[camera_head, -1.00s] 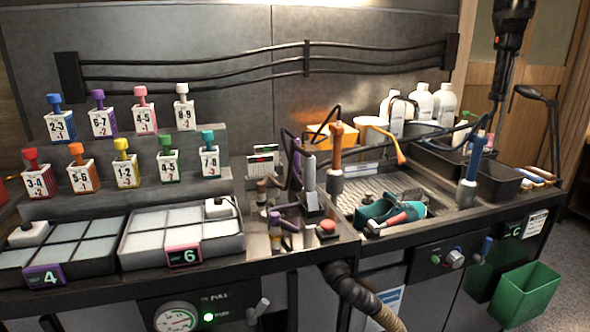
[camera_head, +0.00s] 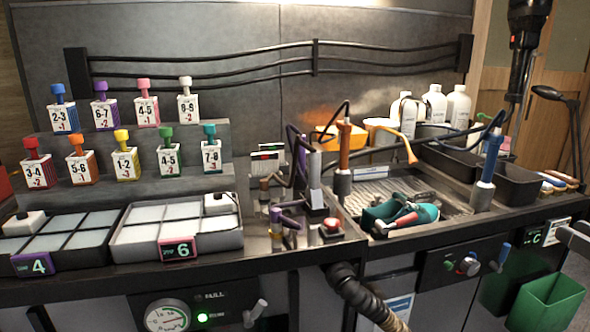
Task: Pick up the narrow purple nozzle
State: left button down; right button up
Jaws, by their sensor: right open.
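Small purple pieces (camera_head: 287,219) show among the metal fittings on the middle part of the bench. They are small and partly covered by other fittings, so I cannot tell for certain which one is the narrow nozzle. My right gripper (camera_head: 575,238) only just enters at the right edge as a grey shape, cut off by the frame. It is open and far to the right of the purple pieces, with nothing seen in it. My left gripper is not in view.
A red button (camera_head: 331,226) sits right of the purple pieces. Trays (camera_head: 178,254) and numbered bottles on steps (camera_head: 150,178) fill the left. A green bin (camera_head: 545,302) stands low at right.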

aim_at(301, 156)
jog(key=i+l+u, duration=0.1)
jog(key=l+u, duration=0.75)
jog(key=l, duration=0.25)
jog(key=l+u, duration=0.45)
jog(key=l, duration=0.15)
jog(key=i+l+u, duration=0.1)
jog(key=l+u, duration=0.55)
jog(key=u, duration=0.15)
